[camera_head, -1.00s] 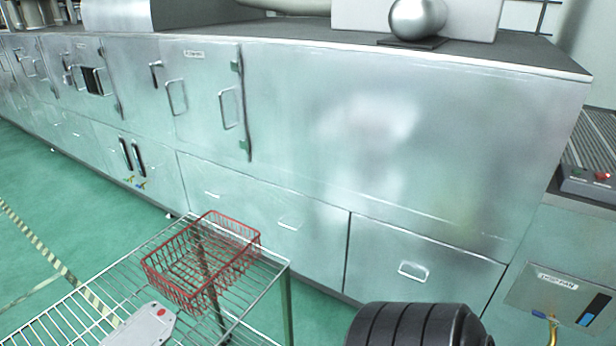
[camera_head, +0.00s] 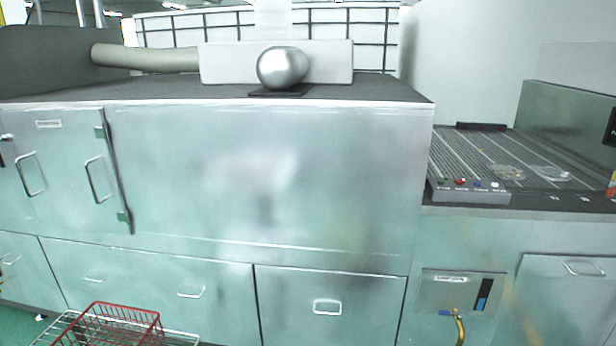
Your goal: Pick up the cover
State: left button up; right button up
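No part that I can surely call the cover is in view. Two small, shallow, pale pieces lie on the ribbed grey bed at the right. The left piece (camera_head: 509,172) is brownish and the right piece (camera_head: 551,173) is greyish and clear-looking. They are too small to tell what they are. Neither of my grippers shows in the head view.
A long metal cabinet (camera_head: 200,170) fills the front, with a shiny rounded metal body (camera_head: 282,67) on top. The ribbed bed (camera_head: 465,160) has a button panel (camera_head: 468,190) at its front. A red wire basket (camera_head: 115,318) sits on a wire rack (camera_head: 180,340) at lower left.

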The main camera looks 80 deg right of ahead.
aim_at(552, 173)
jog(key=i+z, duration=0.15)
jog(key=z, duration=0.3)
jog(key=i+j+z, duration=0.1)
jog(key=z, duration=0.3)
jog(key=i+z, duration=0.1)
jog(key=z, duration=1.9)
